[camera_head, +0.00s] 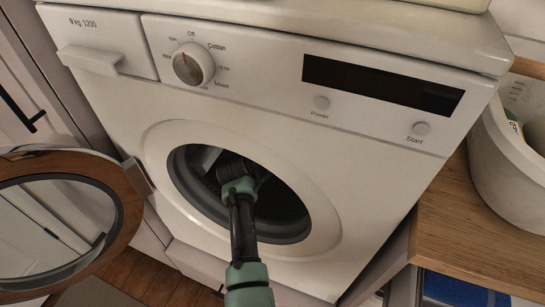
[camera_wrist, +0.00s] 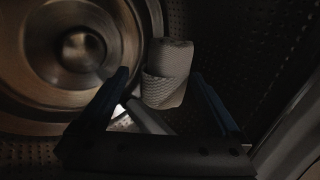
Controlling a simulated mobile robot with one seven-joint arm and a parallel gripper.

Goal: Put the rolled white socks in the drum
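The washing machine's drum (camera_wrist: 275,50) is dark perforated metal. In the head view my arm reaches through its round door opening (camera_head: 290,205), and my gripper is hidden in the dark inside. In the wrist view the rolled white socks (camera_wrist: 167,75), a textured greyish bundle in this light, are inside the drum. My gripper (camera_wrist: 160,76) has its two fingers spread wide on either side of the socks. A gap shows between the left finger and the socks. The right finger is close to them. Whether the socks touch the drum wall cannot be told.
The round door (camera_head: 127,205) stands open to the left. The machine's front panel (camera_head: 250,60) with dial and display is above the opening. A white basket (camera_head: 500,170) stands on the wooden counter (camera_head: 460,225) at the right.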

